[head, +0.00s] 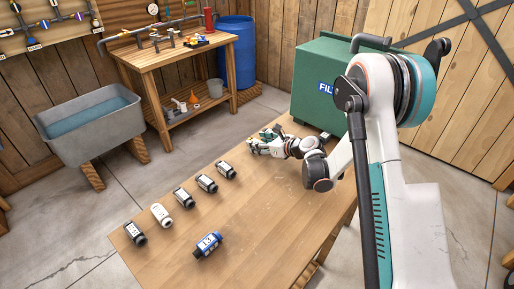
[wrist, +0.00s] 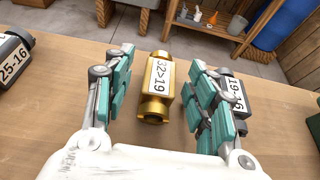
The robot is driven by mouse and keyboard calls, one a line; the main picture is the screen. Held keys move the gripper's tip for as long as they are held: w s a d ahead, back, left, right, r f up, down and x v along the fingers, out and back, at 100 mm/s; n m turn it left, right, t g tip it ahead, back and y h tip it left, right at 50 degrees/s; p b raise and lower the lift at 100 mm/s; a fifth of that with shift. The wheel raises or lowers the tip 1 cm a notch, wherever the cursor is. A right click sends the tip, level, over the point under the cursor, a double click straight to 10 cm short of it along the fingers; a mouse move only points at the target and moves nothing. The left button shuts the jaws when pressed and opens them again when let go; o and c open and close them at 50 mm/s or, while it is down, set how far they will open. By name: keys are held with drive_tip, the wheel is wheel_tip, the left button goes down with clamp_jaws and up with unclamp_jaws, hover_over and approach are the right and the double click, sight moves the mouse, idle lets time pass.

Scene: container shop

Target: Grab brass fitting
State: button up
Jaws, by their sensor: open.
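The brass fitting (wrist: 158,92) lies on the wooden table between my gripper's two fingers in the wrist view. It is gold, with a white label reading "32>19". My gripper (wrist: 160,104) is open, with one teal-padded finger on each side of the fitting and a small gap visible on both sides. In the head view my gripper (head: 262,143) is low over the far part of the table, and I cannot make out the fitting clearly there.
A dark fitting (wrist: 236,92) labelled "19-16" is close beside my right finger, partly hidden. Another dark one (wrist: 12,60) lies left. Several dark fittings, a white one (head: 161,214) and a blue one (head: 207,244) lie nearer. A green box (head: 315,75) stands behind my gripper.

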drive_tip(key=shift+r, duration=0.1)
drive_tip(key=c, duration=1.2)
